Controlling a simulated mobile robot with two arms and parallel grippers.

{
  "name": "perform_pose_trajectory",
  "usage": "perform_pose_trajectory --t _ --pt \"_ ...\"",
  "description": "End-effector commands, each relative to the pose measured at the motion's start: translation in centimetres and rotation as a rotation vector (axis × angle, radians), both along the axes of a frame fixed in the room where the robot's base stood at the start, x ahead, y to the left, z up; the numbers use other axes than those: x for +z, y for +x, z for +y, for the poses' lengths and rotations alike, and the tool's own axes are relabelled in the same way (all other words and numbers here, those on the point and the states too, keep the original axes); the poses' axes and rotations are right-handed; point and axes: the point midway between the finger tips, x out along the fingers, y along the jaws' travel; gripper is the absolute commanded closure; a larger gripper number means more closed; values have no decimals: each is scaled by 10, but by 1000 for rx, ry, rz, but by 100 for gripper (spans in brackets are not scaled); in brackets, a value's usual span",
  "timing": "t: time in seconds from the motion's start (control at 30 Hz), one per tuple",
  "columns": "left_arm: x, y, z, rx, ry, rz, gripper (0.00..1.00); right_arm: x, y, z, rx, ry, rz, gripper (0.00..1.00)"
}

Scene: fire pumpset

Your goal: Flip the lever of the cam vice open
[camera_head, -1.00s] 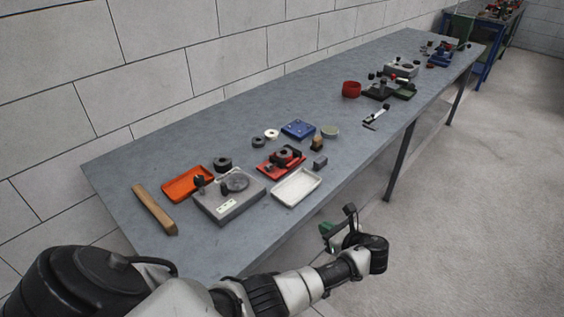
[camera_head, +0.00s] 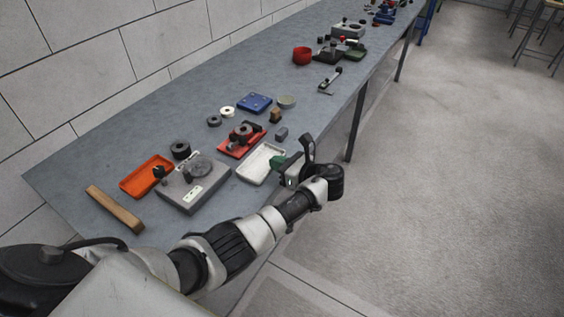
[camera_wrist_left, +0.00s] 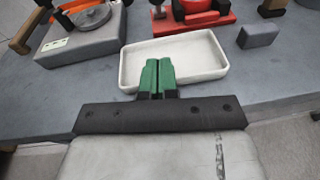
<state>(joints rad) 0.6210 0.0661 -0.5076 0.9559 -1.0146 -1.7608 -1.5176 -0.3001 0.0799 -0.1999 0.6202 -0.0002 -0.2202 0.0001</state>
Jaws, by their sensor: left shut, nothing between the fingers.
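I cannot tell for sure which fixture is the cam vice. A red fixture (camera_head: 243,139) with black parts and a dark ring stands on the bench behind the white tray; its lower part shows at the top of the wrist view (camera_wrist_left: 205,18). A grey block fixture (camera_head: 192,188) with a round disc and a black knob stands to its left. My left gripper (camera_head: 279,163) has green fingers, shut and empty, beside the right end of the white tray. In the wrist view its fingertips (camera_wrist_left: 157,66) overlap the tray's near wall. My right gripper is out of view.
The white tray (camera_head: 260,163) lies in front of the red fixture. An orange tray (camera_head: 147,176), a wooden bar (camera_head: 114,208), a blue plate (camera_head: 254,103) and a small grey block (camera_head: 281,134) lie around. Darker fixtures (camera_head: 332,52) stand farther along.

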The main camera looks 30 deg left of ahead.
Motion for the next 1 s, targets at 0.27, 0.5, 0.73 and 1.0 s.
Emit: perform_pose_trajectory --t 0.27,0.5,0.73,1.0 --pt "-11 9 59 3 2 0 100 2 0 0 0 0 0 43" --pt "9 15 82 0 0 -2 100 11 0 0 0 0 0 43" --pt "11 16 88 0 -1 -1 100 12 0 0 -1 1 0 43" --pt "12 16 87 0 -2 -1 100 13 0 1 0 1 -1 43"
